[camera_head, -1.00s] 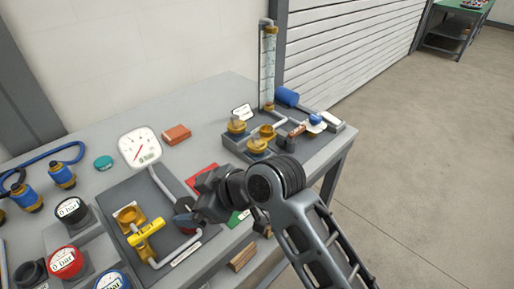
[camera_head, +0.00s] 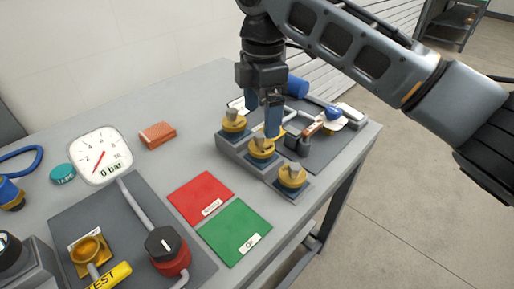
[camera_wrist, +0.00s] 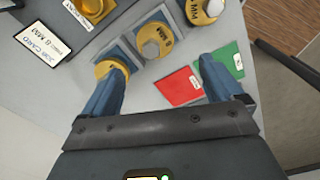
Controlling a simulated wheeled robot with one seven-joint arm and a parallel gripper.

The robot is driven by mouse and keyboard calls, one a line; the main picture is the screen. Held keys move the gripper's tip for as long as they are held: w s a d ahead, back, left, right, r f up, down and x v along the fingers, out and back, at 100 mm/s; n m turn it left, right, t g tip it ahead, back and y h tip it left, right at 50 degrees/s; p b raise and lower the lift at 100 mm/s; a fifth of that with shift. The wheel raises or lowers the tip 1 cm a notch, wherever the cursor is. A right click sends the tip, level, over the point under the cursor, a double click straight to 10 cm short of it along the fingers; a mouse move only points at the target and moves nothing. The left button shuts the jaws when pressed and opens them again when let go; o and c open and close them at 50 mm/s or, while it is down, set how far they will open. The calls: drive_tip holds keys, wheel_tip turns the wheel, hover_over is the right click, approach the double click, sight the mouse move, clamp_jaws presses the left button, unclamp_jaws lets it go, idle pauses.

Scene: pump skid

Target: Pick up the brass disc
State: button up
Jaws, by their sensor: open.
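In the wrist view the far disc (camera_wrist: 110,69), the middle disc (camera_wrist: 155,42) and the near disc (camera_wrist: 205,9) show, the latter two with labels that seem to end in "MM". I cannot tell which one the task means. My gripper (camera_head: 263,116) is open and empty above the row. In the wrist view its blue fingers (camera_wrist: 162,70) point toward the block, the left fingertip overlapping the far disc's edge.
A red mat (camera_head: 201,197) and a green mat (camera_head: 235,231) lie flat beside the block. A gauge (camera_head: 100,156) and valve with black knob (camera_head: 166,243) stand left. The bench edge is close right.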

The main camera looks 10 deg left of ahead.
sight(261, 136)
drive_tip(key=shift+w+d+f, duration=0.1)
drive_tip(key=shift+w+f, duration=0.25)
drive_tip(key=shift+w, duration=0.2)
wheel_tip(261, 136, down, 7)
drive_tip(key=shift+s+f+p, duration=0.1)
drive_tip(key=shift+f+p, duration=0.05)
drive_tip(key=shift+p, duration=0.2)
drive_tip(key=c, duration=1.3)
